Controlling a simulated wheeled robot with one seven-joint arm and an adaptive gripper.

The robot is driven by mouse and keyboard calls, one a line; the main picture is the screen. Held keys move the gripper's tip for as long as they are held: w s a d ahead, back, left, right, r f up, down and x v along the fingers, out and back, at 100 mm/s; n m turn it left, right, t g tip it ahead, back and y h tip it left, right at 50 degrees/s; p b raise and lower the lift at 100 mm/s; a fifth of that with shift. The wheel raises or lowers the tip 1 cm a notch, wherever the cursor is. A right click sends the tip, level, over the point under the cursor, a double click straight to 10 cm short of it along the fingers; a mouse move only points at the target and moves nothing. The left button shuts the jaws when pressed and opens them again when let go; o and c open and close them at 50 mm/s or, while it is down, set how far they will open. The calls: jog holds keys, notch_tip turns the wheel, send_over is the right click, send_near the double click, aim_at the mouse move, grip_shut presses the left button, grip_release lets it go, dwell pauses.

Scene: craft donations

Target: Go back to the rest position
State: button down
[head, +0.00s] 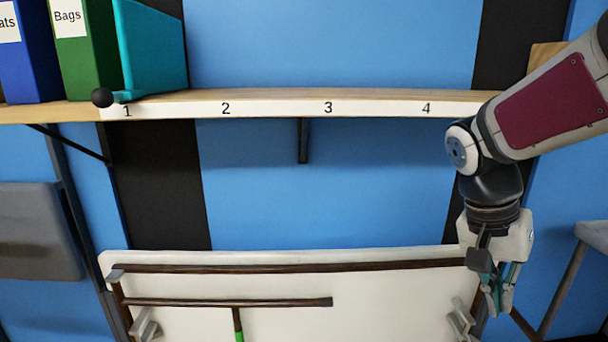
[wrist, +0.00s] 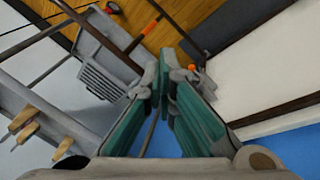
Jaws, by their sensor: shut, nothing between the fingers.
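My gripper (head: 497,303) hangs pointing down at the right of the head view, below the shelf and in front of the right end of the white board. In the wrist view its teal fingers (wrist: 163,80) meet at the tips, with nothing between them. My arm comes in from the upper right, with the elbow bent near the shelf's right end.
The wooden shelf (head: 270,95) is numbered 1 to 4. A white board (head: 400,300) with dark rails is below. A grey tray (wrist: 105,75) shows in the wrist view.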

jog(key=s+a+n+y, duration=0.1)
jog(key=s+a+n, duration=0.2)
jog(key=s, duration=0.4)
jog(key=s+a+n+t+y, duration=0.1)
jog(key=s+a+n+y, duration=0.2)
jog(key=s, duration=0.5)
jog(key=s+a+n, duration=0.3)
jog(key=s+a, duration=0.1)
jog(key=s, duration=0.3)
notch_tip(320, 180, up, 29)
jog(key=t+p, duration=0.4)
jog(key=p, duration=2.3)
jog(key=shift+w+d+r, duration=0.15)
jog(key=shift+w+r, duration=0.05)
jog(key=shift+w, duration=0.1)
